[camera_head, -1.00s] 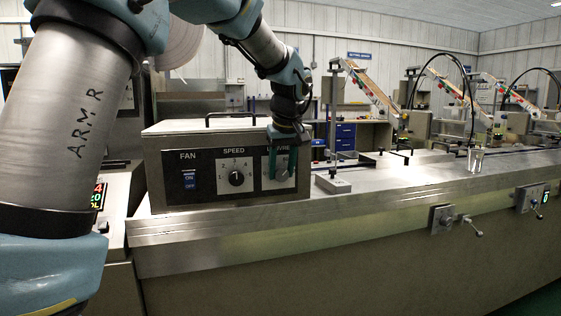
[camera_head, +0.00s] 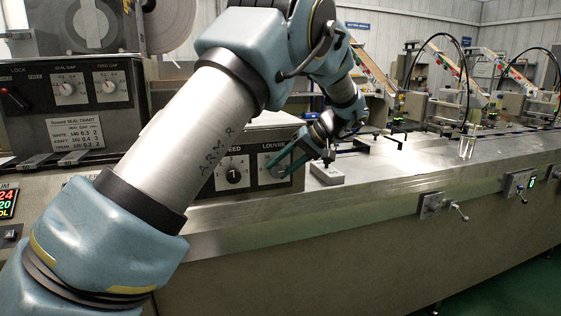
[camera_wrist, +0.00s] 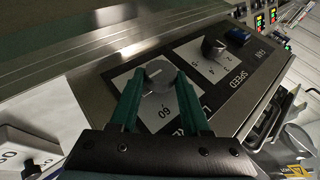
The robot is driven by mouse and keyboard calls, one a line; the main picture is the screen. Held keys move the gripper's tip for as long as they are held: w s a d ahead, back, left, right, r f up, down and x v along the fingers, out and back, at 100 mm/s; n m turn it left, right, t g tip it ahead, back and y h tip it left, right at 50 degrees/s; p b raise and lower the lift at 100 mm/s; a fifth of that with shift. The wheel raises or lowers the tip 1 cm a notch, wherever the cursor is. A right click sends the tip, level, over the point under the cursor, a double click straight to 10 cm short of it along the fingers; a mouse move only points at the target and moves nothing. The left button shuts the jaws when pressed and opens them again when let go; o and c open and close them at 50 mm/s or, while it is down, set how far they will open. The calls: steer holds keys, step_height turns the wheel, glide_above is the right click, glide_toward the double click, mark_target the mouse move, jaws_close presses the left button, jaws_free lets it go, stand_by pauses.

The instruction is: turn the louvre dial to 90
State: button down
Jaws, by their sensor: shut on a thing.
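The louvre dial (camera_wrist: 158,76) is a round grey knob with a pale pointer line on a white plate. A "60" mark shows beside it in the wrist view. My gripper (camera_wrist: 157,88) is shut on the dial, with one green finger on each side of it. In the head view my gripper (camera_head: 282,168) reaches the louvre dial (camera_head: 279,169) from the right, tilted. The fingers hide part of the dial and its scale there, and I cannot read its exact setting.
The speed dial (camera_head: 233,174) is left of the louvre dial on the same control box. In the wrist view the speed knob (camera_wrist: 213,47) and blue fan switch (camera_wrist: 239,36) lie beyond. A small grey block (camera_head: 327,172) stands on the steel counter (camera_head: 400,178), right of the box.

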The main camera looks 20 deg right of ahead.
stand_by(0.4)
steer(key=shift+c, duration=1.8)
jaws_free()
steer(key=b+v, duration=0.2)
steer(key=v, duration=0.8)
steer(key=shift+s+d, duration=0.15)
steer(key=shift+d, duration=0.3)
steer(key=shift+r, duration=0.1)
